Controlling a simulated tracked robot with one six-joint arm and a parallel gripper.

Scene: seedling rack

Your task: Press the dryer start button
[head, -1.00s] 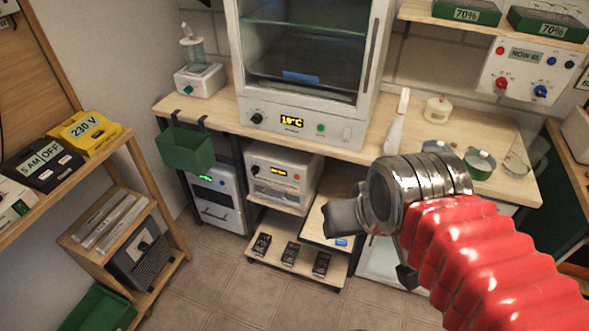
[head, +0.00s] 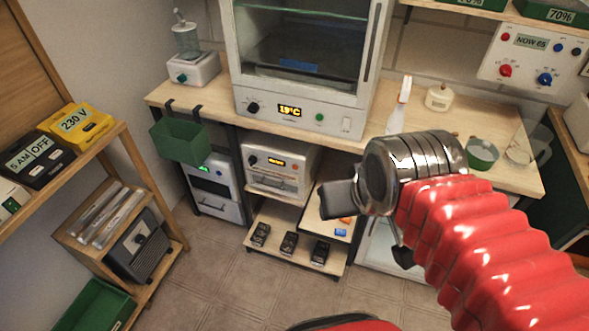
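No readable label names the dryer. A white appliance (head: 280,170) with an orange display, a dark knob and a small orange-red button (head: 295,167) stands on the shelf under the bench. Left of it is a white unit (head: 215,188) with a green display and a blue button (head: 221,171). On the bench, a glass-fronted cabinet (head: 300,113) reads about 19°C and has a dark knob and a green button (head: 320,117). My gripper (head: 345,200) is right of the orange-display appliance in the picture, apart from these buttons.
A green bin (head: 181,142) hangs at the bench's left front edge, partly over the green-display unit. Several small black devices (head: 289,243) lie on the low shelf. A wooden rack (head: 150,205) stands at left. A control panel (head: 530,60) is at upper right. The tiled floor between is clear.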

